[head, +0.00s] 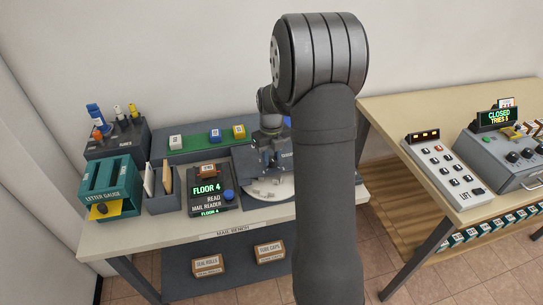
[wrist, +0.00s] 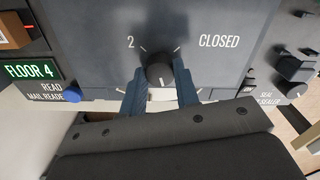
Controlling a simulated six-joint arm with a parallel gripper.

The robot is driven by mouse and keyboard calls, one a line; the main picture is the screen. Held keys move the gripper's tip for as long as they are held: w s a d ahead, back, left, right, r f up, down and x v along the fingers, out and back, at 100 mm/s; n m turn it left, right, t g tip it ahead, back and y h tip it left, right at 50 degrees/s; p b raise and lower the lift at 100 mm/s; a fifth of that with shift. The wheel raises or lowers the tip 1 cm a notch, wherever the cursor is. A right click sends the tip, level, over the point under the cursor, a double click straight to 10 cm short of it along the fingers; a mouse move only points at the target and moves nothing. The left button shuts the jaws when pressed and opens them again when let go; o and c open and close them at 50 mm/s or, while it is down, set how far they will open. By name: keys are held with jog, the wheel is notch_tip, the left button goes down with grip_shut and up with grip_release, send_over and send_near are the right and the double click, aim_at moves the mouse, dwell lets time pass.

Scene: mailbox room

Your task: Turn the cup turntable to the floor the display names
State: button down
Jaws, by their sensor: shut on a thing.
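The display (head: 207,188) reads FLOOR 4 in green; it also shows in the wrist view (wrist: 31,71). In the wrist view my gripper (wrist: 160,78) has its two blue fingers on either side of a dark round knob (wrist: 159,62) and is shut on it. The knob stands on a dark panel (wrist: 200,18) marked 2 at upper left and CLOSED at upper right. A pale line on the knob points down the picture. In the head view my gripper (head: 266,160) is over a pale disc (head: 272,190), seemingly the turntable, partly hidden by my arm.
The mail reader (head: 208,202) with a blue button (head: 228,195) stands left of the disc. Other dark knobs (wrist: 293,88) are close on the right in the wrist view.

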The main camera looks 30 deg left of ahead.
aim_at(272, 159)
jog(key=shift+m, duration=0.6)
jog(key=c, duration=1.1)
grip_release()
notch_tip(272, 159, up, 18)
jog(key=shift+f, duration=0.25)
